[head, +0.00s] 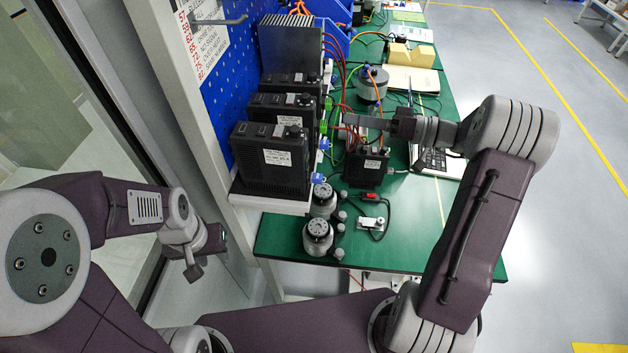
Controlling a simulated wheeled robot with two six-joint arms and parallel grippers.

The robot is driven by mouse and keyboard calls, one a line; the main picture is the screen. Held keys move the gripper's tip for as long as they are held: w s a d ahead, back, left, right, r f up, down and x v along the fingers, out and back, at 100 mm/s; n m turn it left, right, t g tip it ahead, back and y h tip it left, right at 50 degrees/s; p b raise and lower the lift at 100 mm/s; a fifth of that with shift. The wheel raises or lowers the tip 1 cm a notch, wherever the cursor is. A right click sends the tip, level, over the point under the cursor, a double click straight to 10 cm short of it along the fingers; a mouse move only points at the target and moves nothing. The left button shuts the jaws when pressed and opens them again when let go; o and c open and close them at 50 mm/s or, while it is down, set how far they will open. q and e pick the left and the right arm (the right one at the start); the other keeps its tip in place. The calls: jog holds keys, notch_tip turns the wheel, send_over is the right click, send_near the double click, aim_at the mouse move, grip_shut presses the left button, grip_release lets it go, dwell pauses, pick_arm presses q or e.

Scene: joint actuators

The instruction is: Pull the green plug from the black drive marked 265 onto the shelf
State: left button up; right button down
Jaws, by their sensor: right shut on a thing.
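Several black drives stand on the white shelf at the left: a front one (272,160), a middle one (283,118) and others behind. Another black drive (368,166) stands on the green table. Their labels are too small to read, so I cannot tell which is marked 265. Green plugs show at the drives' right sides, one beside the middle drive (323,127). My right gripper (348,121) reaches leftward above the table drive, shut on a small green plug, mostly hidden at its fingertips. My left gripper (200,262) hangs left of the shelf, away from the drives; its jaw opening is unclear.
The white shelf (272,203) has a narrow bare front edge. Grey round motors (318,232) stand below it on the green table (420,235). Red and black wires run around the drives.

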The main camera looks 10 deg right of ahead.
jog(key=w+d+f+n+t+b, duration=0.1)
jog(key=w+d+n+t+b, duration=0.15)
jog(key=w+n+b, duration=0.7)
jog(key=w+a+f+m+b, duration=0.1)
jog(key=a+f+b, duration=0.1)
jog(key=a+b, duration=0.1)
jog(key=w+a+f+b, duration=0.1)
jog(key=a+f+b, duration=0.1)
jog(key=b, duration=0.3)
jog(key=w+a+f+m+g+b, duration=0.1)
jog(key=a+f+b, duration=0.1)
jog(key=b, duration=0.3)
jog(key=shift+w+a+f+m, duration=0.1)
jog(key=shift+w+a+m, duration=0.1)
jog(key=shift+a, duration=0.25)
jog(key=shift+w+a+f+m, duration=0.1)
jog(key=shift+a+m, duration=0.05)
jog(key=shift+a, duration=0.3)
jog(key=shift+d+f+b, duration=0.1)
jog(key=shift+f+b, duration=0.25)
jog(key=shift+b, duration=0.25)
jog(key=c, duration=1.8)
grip_release()
jog(key=o, duration=0.5)
